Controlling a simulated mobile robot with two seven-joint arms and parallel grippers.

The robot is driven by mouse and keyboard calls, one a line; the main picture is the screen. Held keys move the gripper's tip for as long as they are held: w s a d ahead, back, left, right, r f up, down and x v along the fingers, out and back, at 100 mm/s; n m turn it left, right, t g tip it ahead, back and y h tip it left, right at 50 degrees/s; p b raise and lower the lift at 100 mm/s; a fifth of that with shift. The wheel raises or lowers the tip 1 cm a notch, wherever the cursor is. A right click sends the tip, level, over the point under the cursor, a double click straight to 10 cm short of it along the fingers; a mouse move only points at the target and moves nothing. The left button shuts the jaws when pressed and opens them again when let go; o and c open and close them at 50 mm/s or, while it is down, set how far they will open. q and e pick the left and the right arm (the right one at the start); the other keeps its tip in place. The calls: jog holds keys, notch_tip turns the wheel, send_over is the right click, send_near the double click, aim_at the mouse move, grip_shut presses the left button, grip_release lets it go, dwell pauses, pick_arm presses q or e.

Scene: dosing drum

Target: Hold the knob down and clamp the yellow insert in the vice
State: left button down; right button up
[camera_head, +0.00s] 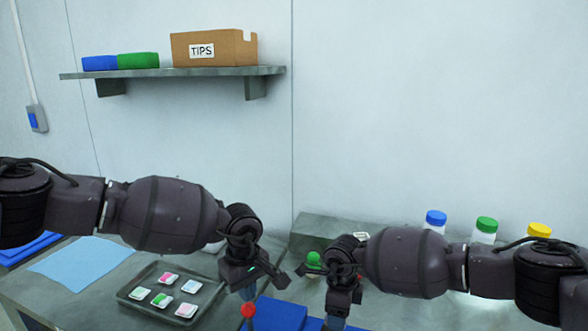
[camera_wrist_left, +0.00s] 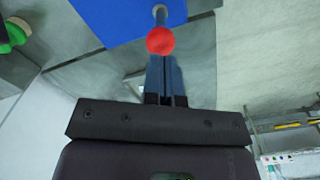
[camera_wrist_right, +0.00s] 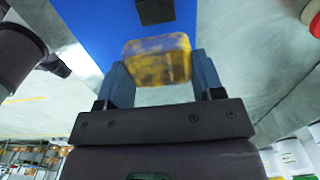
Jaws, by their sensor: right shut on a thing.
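A red ball-shaped knob (camera_head: 248,311) sits on a rod at the blue vice (camera_head: 281,314); it also shows in the left wrist view (camera_wrist_left: 160,40). My left gripper (camera_head: 247,290) is just above the red knob, its fingers close together with nothing visible between them; contact with the knob cannot be told. A green knob (camera_head: 314,258) stands at the grey box, left of my right wrist. My right gripper (camera_wrist_right: 160,80) is shut on the yellow insert (camera_wrist_right: 158,62), a see-through block, held over the blue surface. The insert is hidden in the head view.
A tray (camera_head: 127,294) with several coloured pieces lies left of the vice, beside a light blue sheet (camera_head: 82,260). The grey box (camera_head: 325,230) stands behind. Bottles with blue (camera_head: 436,217), green (camera_head: 486,224) and yellow (camera_head: 540,229) caps stand behind my right arm.

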aim_at(248, 308)
pick_arm(q)
jog(key=shift+f, duration=0.6)
jog(key=shift+s+f, duration=0.1)
jog(key=shift+f, duration=3.3)
pick_arm(e)
jog(key=shift+f, duration=0.2)
jog(key=shift+f, duration=2.2)
jog(key=shift+f, duration=0.25)
jog(key=shift+f, duration=0.65)
